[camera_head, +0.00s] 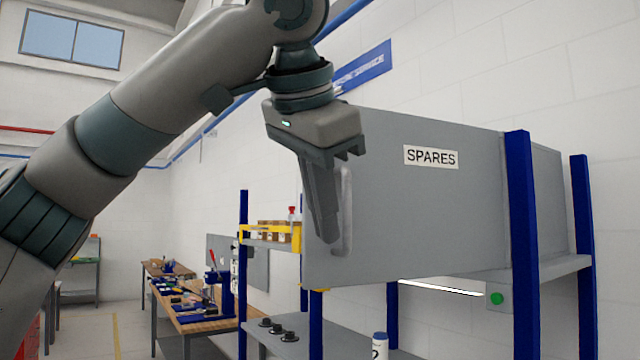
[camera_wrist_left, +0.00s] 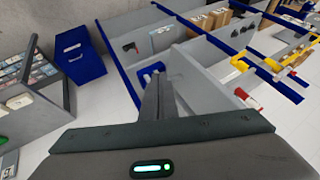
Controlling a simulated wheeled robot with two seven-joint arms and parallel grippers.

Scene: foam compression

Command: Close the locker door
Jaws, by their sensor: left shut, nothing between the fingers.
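The grey locker door (camera_head: 425,215), labelled SPARES, fills the right middle of the head view. Its free left edge looks nearer to me than its right side by the blue post, so it seems to stand ajar; the inside of the locker is hidden. A light grey upright handle (camera_head: 347,210) is near the free edge. My left gripper (camera_head: 331,241) is shut and empty, pointing down in front of the door just left of the handle. I cannot tell whether it touches. In the left wrist view its fingers (camera_wrist_left: 157,100) point away. My right gripper is not in view.
Blue posts (camera_head: 522,240) and grey shelves frame the locker. A yellow-edged rack (camera_head: 270,237) with boxes stands behind to the left, and workbenches (camera_head: 190,305) are farther back. A white cylinder (camera_head: 380,346) is below the door. The left wrist view shows a blue bin (camera_wrist_left: 80,57).

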